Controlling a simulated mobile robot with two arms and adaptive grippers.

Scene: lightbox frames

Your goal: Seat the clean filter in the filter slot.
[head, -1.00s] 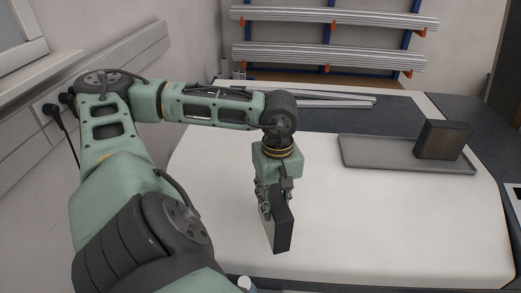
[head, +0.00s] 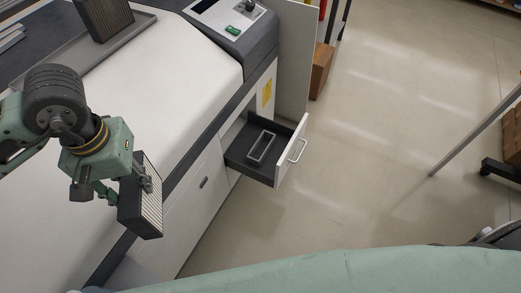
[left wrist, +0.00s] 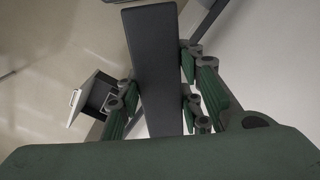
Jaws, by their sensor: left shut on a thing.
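The clean filter (head: 150,207), a dark-framed block with pale pleats, is held in my left gripper (head: 128,187) in front of the white machine's edge. In the left wrist view the filter (left wrist: 155,65) shows its dark narrow side, with the fingers of my left gripper (left wrist: 160,100) shut on both sides of it. The filter slot (head: 262,148), a grey rectangular frame, lies in an open drawer (head: 280,172) to the right of the filter, well apart from it. The slot looks empty. My right gripper is not in view.
A second filter (head: 103,15), darker and brownish, stands on a grey tray (head: 52,62) on the machine top (head: 190,75). A control panel (head: 229,20) sits at the machine's corner. The drawer front sticks out over open floor (head: 370,150). Cardboard boxes stand farther off.

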